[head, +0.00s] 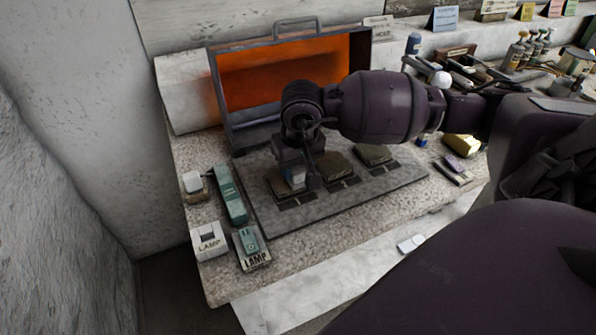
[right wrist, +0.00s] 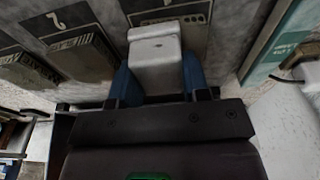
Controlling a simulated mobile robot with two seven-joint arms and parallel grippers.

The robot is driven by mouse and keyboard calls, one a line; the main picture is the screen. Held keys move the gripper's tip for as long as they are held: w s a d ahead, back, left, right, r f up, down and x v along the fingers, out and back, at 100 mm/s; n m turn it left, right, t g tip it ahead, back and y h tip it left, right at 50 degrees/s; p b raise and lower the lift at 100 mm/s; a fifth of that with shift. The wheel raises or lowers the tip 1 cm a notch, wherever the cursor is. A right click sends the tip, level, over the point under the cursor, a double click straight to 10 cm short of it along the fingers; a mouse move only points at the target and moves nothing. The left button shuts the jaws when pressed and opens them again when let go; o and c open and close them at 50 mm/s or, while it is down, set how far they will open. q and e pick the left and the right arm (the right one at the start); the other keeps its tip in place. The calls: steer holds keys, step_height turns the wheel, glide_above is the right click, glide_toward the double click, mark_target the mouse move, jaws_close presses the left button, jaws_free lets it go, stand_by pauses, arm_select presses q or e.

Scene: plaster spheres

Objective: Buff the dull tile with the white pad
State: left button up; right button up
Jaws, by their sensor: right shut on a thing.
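My right gripper (head: 297,178) points down over the left end of the grey board (head: 400,186). Several tiles' places are marked on the board; a middle tile (head: 335,166) and a right tile (head: 375,154) look dull olive-brown. The left tile (head: 277,184) shows partly beside the gripper and is mostly hidden by it. The pad is at this left tile; I cannot tell whether they touch. My left gripper is not in view.
An orange-glowing open box (head: 285,75) stands behind the board. A teal case (head: 230,195), a white lamp switch (head: 208,240) and a teal lamp device (head: 250,245) lie at left. Bottles (head: 525,50) and tools crowd the back right. The board's front strip is clear.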

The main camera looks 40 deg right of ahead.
steer(key=shift+w+r, duration=0.2)
steer(key=shift+w+a+f+b, duration=0.1)
steer(key=shift+w+a+b, duration=0.15)
steer(key=shift+a, duration=0.3)
steer(key=shift+w+a+f+b, duration=0.1)
steer(key=shift+a+b, duration=0.1)
steer(key=shift+a, duration=0.35)
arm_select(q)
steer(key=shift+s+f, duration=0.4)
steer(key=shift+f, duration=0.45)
arm_select(e)
steer(key=shift+w+a+r, duration=0.15)
steer(key=shift+a, duration=0.2)
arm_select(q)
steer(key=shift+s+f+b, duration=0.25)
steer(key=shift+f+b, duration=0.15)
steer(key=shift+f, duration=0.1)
arm_select(e)
steer(key=shift+f, duration=0.6)
